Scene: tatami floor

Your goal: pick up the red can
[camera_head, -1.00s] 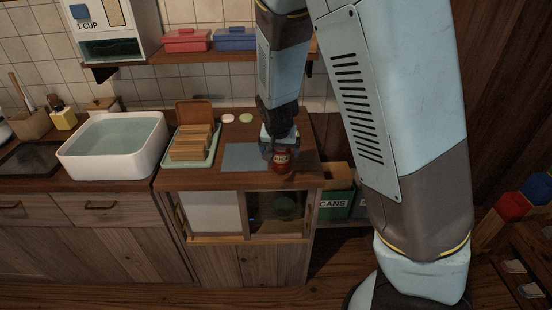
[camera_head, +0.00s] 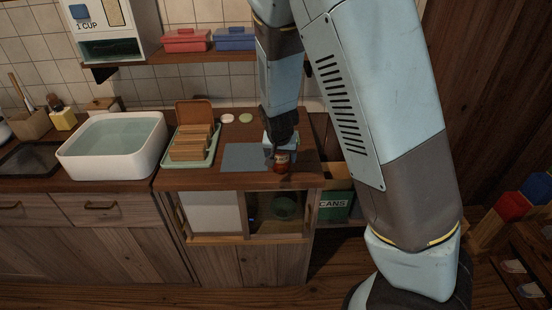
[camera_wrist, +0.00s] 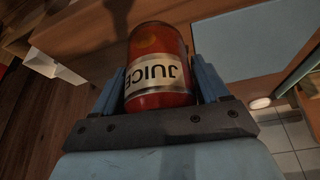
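The red can (camera_head: 282,166) stands upright on the wooden counter, just right of a grey-blue mat (camera_head: 245,158). In the wrist view the can (camera_wrist: 158,65) fills the middle, with a pale "JUICE" label. My gripper (camera_head: 280,153) is over the can from above and hides its upper part. In the wrist view my gripper's two blue fingers (camera_wrist: 160,85) flank the can on the left and right, very close to its sides. I cannot tell whether they press on it. No lift off the counter is visible.
A tray of wooden slats (camera_head: 192,148) and a white water-filled basin (camera_head: 115,148) stand to the left. Two small discs lie behind the mat. A green bin marked "CANS" (camera_head: 335,207) is right of the counter. A shelf (camera_head: 200,57) with red and blue boxes hangs above.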

